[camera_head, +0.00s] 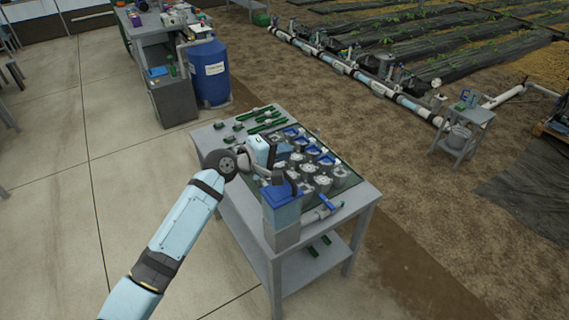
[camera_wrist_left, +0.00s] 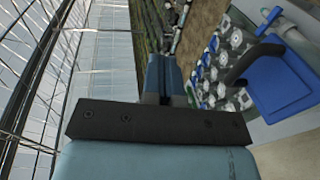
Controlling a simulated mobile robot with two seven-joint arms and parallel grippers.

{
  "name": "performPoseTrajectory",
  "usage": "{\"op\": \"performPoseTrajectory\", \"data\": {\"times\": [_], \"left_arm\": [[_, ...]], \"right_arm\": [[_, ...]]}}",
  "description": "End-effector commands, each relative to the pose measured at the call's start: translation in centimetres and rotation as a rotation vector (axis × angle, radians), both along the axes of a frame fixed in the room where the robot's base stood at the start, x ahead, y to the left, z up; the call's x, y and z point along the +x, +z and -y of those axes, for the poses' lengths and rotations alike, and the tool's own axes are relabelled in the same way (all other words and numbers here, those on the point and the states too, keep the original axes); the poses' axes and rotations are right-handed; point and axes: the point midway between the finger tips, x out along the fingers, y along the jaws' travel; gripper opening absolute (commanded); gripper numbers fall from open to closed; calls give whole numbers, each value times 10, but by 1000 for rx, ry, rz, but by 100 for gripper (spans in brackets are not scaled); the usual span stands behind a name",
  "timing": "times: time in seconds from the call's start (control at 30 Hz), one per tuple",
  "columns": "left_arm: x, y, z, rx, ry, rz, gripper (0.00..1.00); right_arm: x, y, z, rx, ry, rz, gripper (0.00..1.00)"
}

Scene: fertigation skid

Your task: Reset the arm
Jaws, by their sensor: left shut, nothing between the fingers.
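My left arm comes in from the lower left of the head view, and its wrist is bent over the near left side of the grey table (camera_head: 363,190). My left gripper (camera_head: 273,150) is above the table, beside the rows of fittings. In the left wrist view the gripper's two blue-grey fingers (camera_wrist_left: 164,75) are together, with nothing between them. A blue-topped grey box (camera_head: 282,215) with a dark handle stands at the table's near corner. Its blue top (camera_wrist_left: 282,88) shows right of the fingers, apart from them. My right gripper is in neither view.
Grey round fittings (camera_head: 323,182) and blue parts fill the tabletop's middle; green pieces (camera_head: 262,125) lie at the back. A blue barrel (camera_head: 209,80) stands beside another bench. Pipes (camera_head: 370,83) run along the planted beds.

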Motion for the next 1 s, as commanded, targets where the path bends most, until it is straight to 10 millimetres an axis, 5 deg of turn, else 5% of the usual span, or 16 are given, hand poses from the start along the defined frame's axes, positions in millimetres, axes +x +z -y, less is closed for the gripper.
{"op": "performPoseTrajectory", "data": {"times": [0.3,0.53,0.67,0.77,1.0], "left_arm": [[-6,44,-7,0,0,1,0],[-10,37,-11,16,11,7,0],[-29,-9,-26,100,59,60,0],[-57,-62,-45,226,109,129,0],[-155,-175,-101,631,166,309,0]], "right_arm": [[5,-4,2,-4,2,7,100],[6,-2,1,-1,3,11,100],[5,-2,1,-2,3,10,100],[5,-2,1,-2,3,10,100],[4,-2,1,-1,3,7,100]]}}
